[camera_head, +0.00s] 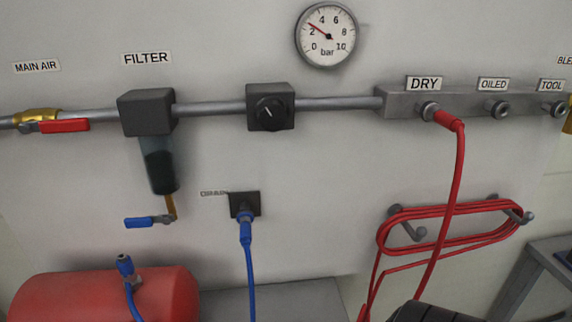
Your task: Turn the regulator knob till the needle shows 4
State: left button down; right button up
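The regulator is a dark grey block (286,92) on the pipe in the middle of the camera_head view. Its round black knob (270,113) faces me, with a pale mark slanting to the upper left. The white round pressure gauge (327,55), marked 0 to 10 bar, is on the wall above and right of the regulator. Its red needle (317,29) points to the upper left, between 2 and 4 and nearer 2.
A filter (147,112) with a bowl and a red-handled valve (62,126) are to the left. A red hose (454,180) plugs into the DRY outlet at right, beside a coiled hose. A blue hose (248,265) and red tank (70,300) are below. Space before the knob is clear.

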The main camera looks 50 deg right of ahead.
aim_at(271, 112)
jog(key=z, duration=1.6)
